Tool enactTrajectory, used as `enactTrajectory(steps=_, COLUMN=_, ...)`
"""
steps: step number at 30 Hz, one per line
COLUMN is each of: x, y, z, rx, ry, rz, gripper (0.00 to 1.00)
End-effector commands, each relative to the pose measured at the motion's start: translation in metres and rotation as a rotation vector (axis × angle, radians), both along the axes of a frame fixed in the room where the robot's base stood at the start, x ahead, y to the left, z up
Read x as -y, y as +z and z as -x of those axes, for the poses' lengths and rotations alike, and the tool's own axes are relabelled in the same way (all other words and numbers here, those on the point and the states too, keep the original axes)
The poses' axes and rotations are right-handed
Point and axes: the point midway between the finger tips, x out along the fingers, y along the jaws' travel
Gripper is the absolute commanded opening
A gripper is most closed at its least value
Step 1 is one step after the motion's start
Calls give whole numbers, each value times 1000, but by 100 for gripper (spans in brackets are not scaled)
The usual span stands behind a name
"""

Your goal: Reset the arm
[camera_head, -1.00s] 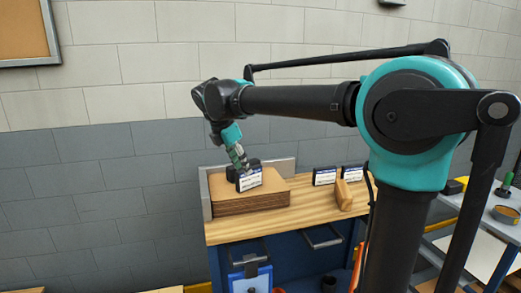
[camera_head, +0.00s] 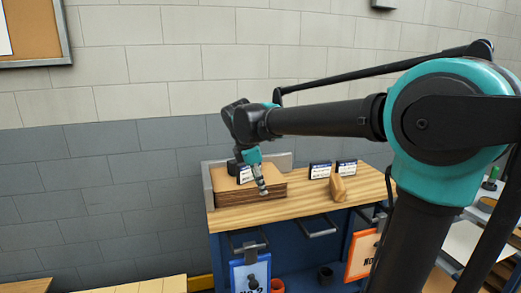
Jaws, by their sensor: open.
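My gripper (camera_head: 263,186) hangs from my arm in front of the stack of brown sheets (camera_head: 241,197) on the wooden workbench top (camera_head: 290,205). Its jaws are open and small in the picture, with nothing seen between them. A small dark block with a white label (camera_head: 244,174) stands on the stack, just left of my gripper and partly behind it. My arm reaches in from the right side.
Two more labelled blocks stand at the back of the bench, one on the left (camera_head: 320,170) and one on the right (camera_head: 346,167). A tan wooden piece (camera_head: 338,189) lies in front of them. A grey corner guard (camera_head: 208,187) borders the stack. Blue (camera_head: 251,274) and orange (camera_head: 362,256) signs hang below.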

Motion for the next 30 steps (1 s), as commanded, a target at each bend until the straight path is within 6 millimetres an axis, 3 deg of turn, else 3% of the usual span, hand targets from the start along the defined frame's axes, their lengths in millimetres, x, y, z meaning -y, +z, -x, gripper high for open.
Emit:
enactTrajectory(steps=8, x=75, y=-71, z=28, rx=97, ry=-471, rz=-192, gripper=41)
enactTrajectory(steps=12, x=128, y=-127, z=66, rx=173, ry=-871, rz=-351, gripper=41)
enactTrajectory(steps=16, x=164, y=-175, z=109, rx=238, ry=-1243, rz=-501, gripper=41)
enactTrajectory(steps=18, x=177, y=-195, z=130, rx=266, ry=-1408, rz=-568, gripper=41)
enactTrajectory(steps=23, x=191, y=-223, z=163, rx=304, ry=-1658, rz=-674, gripper=41)
enactTrajectory(steps=30, x=191, y=-224, z=164, rx=305, ry=-1667, rz=-678, gripper=41)
